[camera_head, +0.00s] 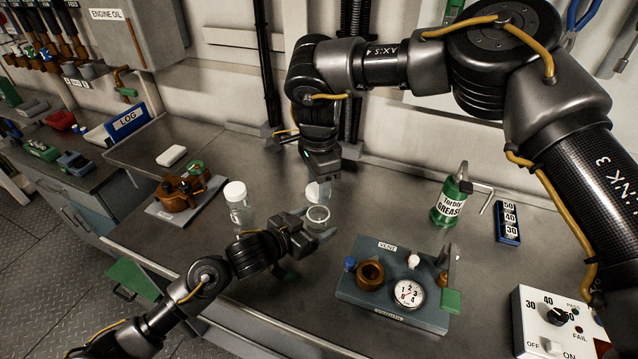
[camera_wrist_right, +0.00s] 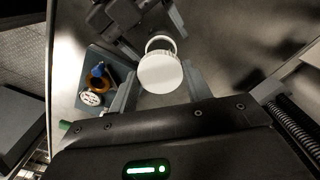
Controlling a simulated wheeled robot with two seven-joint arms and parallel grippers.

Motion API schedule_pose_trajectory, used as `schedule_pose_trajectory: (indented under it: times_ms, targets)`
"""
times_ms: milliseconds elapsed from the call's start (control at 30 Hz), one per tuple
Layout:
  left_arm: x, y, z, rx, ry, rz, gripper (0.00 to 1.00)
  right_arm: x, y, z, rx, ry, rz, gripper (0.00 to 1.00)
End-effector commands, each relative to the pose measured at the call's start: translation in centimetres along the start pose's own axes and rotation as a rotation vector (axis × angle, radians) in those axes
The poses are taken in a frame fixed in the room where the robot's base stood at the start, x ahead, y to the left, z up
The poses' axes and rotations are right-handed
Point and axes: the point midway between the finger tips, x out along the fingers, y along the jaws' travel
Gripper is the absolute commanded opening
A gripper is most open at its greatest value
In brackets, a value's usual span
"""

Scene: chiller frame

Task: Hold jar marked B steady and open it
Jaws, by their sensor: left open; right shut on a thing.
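An open clear jar (camera_head: 318,216) stands on the bench with its round mouth showing; I cannot read any mark on it. My left gripper (camera_head: 314,226) is open, its fingers close to the jar; whether they touch it is unclear. My right gripper (camera_head: 320,180) points down and is shut on a white lid (camera_head: 317,193), held above the jar's mouth, apart from it. In the right wrist view the lid (camera_wrist_right: 160,74) sits between the fingers, with the jar's rim (camera_wrist_right: 160,43) just beyond. A second clear jar (camera_head: 240,212) with a white lid stands to the left.
A vent block (camera_head: 350,293) with a gauge stands right of the jar, near the front edge. A green grease bottle (camera_head: 447,207) and a blue socket rack (camera_head: 508,222) are farther right. A tray with brown parts (camera_head: 180,195) lies at left. Bare bench lies behind the lidded jar.

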Motion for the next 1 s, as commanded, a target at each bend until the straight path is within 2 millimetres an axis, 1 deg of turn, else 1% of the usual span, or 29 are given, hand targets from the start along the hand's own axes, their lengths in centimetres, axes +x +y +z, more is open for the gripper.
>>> schedule_pose_trajectory:
  times_ms: [300, 400, 500, 667, 867, 1000]
  targets:
    - [-6.4, 0.0, 0.3, 0.004, -0.003, 0.000, 0.77, 0.7, 0.0, 0.0, 0.001, 0.000, 0.000, 0.21]
    - [-8.2, 0.1, 0.2, 0.005, -0.003, 0.001, 0.77, 0.8, 0.0, -0.1, 0.001, 0.000, 0.000, 0.21]
    - [-9.6, 0.0, 0.3, 0.003, -0.005, 0.000, 0.77, 0.9, 0.0, -0.1, 0.001, 0.000, 0.000, 0.21]
    - [-10.9, 0.1, 0.2, 0.003, -0.004, 0.000, 0.77, 0.9, 0.0, -0.1, 0.001, 0.000, 0.000, 0.21]
    - [-11.2, 0.1, 0.2, 0.000, -0.005, -0.002, 0.77, 0.9, 0.0, 0.0, 0.001, 0.000, 0.000, 0.21]
    - [-11.6, -0.1, 0.8, -0.013, -0.015, -0.037, 0.77, 1.0, -0.1, 0.3, -0.006, 0.000, 0.000, 0.21]
